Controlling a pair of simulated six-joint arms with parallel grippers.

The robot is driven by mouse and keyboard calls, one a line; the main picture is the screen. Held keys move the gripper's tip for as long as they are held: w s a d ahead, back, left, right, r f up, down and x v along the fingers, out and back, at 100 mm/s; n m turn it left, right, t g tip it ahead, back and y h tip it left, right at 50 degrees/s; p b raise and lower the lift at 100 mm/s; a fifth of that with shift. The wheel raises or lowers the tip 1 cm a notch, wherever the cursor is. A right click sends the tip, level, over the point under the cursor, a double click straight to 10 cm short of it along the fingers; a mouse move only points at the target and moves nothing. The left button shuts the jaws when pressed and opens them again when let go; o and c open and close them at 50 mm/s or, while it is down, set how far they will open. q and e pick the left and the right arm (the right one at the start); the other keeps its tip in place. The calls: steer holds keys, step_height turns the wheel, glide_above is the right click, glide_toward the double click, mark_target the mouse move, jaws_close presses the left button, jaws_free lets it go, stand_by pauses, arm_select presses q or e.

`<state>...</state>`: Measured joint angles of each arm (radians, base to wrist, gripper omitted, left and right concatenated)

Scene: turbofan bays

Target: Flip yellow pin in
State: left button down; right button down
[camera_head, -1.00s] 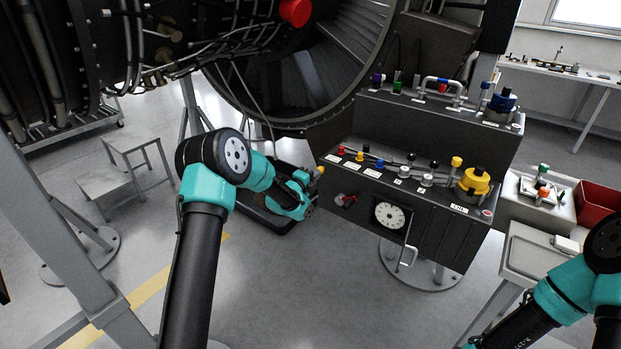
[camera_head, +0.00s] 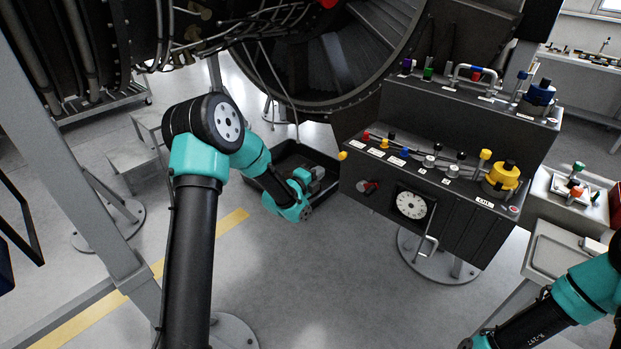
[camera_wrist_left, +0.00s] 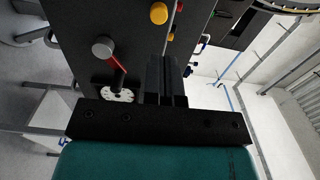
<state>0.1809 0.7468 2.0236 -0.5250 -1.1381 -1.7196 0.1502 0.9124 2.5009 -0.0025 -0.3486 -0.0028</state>
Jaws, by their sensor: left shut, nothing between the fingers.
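A yellow knob (camera_head: 342,155) sticks out at the left end of the dark lower console; I take it to be the yellow pin. A large yellow knob (camera_wrist_left: 159,12) at the top of the left wrist view looks like the same one. My left gripper (camera_head: 318,174) is left of the console and below the knob, apart from it. Its fingers are hard to make out there. In the left wrist view its dark fingers (camera_wrist_left: 166,78) are together and empty. My right arm shows at the lower right, but its gripper is out of the picture.
The console front carries a red-handled lever (camera_head: 368,186), a white dial (camera_head: 411,205) and a crank handle (camera_head: 428,246). Small coloured knobs and a big yellow knob (camera_head: 502,176) stand on top. A black tray (camera_head: 262,181) lies behind my left wrist. The floor in front is clear.

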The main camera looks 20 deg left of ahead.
arm_select(q)
steer(key=shift+v, duration=1.75)
steer(key=shift+f, duration=0.1)
steer(key=s+d+f+n+g+y, duration=0.1)
steer(key=s+d+f+n+g, duration=0.25)
steer(key=s+f+n, duration=0.45)
steer(key=s+d+f+n+g+y, duration=0.15)
steer(key=s+f+n+g, duration=0.35)
steer(key=f, duration=0.5)
steer(key=s+d+f+n+g, duration=0.2)
steer(key=s+f+n+g, duration=0.1)
steer(key=s, duration=0.7)
steer(key=s+d+f+n+g, duration=0.2)
steer(key=s+f+n+g, duration=0.2)
steer(key=s+n, duration=0.3)
steer(key=s+g+h, duration=0.1)
steer(key=s, duration=0.2)
steer(key=shift+s+f, duration=0.3)
